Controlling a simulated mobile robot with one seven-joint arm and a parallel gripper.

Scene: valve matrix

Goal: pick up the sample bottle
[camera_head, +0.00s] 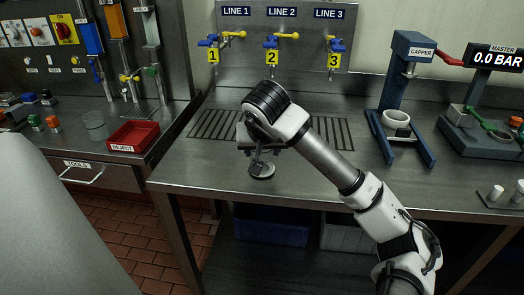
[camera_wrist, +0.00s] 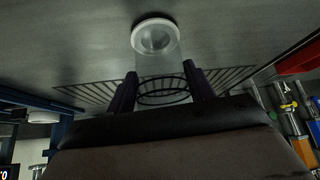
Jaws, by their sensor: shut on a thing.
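The sample bottle (camera_wrist: 158,64) is a clear, see-through cylinder with a pale round end, in the upper middle of the wrist view. My gripper (camera_wrist: 160,85) has one dark finger on each side of it and is shut on it. In the head view my gripper (camera_head: 258,155) points down over the bench, left of centre, and the bottle (camera_head: 262,171) shows at its tip, partly hidden by the fingers. I cannot tell whether the bottle touches the bench.
A slotted drain grate (camera_head: 325,133) lies behind, under the three line valves (camera_head: 271,57). The capper (camera_head: 401,90) stands to the right. A red reject tray (camera_head: 133,136) and a clear beaker (camera_head: 96,126) are on the left counter. The bench front (camera_head: 200,172) is clear.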

